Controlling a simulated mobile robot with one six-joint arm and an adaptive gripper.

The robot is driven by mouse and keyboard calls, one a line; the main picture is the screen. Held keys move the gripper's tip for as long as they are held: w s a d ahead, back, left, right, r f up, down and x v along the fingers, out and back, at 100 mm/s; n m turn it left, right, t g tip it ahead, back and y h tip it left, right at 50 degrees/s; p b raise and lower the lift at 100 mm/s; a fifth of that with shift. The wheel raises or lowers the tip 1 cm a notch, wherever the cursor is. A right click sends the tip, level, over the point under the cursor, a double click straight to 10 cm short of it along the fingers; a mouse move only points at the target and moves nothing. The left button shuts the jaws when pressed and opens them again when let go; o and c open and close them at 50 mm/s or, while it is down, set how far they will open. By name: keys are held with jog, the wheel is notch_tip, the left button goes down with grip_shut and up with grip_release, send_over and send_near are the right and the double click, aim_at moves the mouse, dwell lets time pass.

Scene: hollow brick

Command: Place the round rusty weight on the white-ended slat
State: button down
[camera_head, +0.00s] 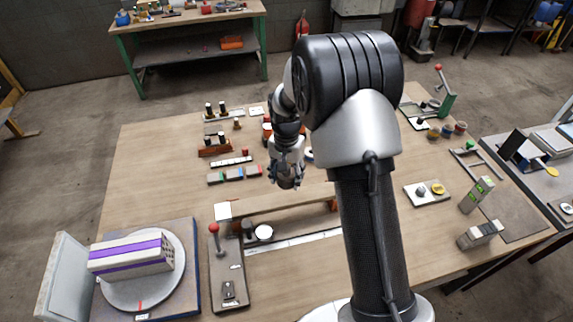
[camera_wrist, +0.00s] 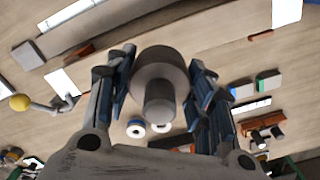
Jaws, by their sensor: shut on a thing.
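My gripper (camera_wrist: 160,95) is shut on a grey-brown round weight with a smaller round knob (camera_wrist: 158,100), which sits between the two fingers. In the head view my gripper (camera_head: 288,182) points down above the table, behind the slat; the weight is hard to make out there. The white-ended slat (camera_head: 275,203) is a long wooden strip with a white block (camera_head: 223,210) at its left end. Its right part passes behind my arm. A red-brown support (camera_head: 333,204) shows under it. The weight is apart from the slat.
A red-knobbed lever box (camera_head: 229,270) and a turntable with a purple-striped block (camera_head: 130,255) stand at the front left. Coloured blocks (camera_head: 235,174) are left of my gripper. Bare table lies at the far left.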

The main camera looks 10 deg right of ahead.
aim_at(286, 198)
jog(key=shift+w+f+b, duration=0.1)
jog(key=shift+f+b, duration=0.55)
jog(key=shift+f, duration=3.05)
jog(key=shift+f, duration=0.15)
jog(key=c, duration=0.7)
grip_release()
jog(key=shift+f, duration=0.1)
jog(key=shift+c, duration=0.2)
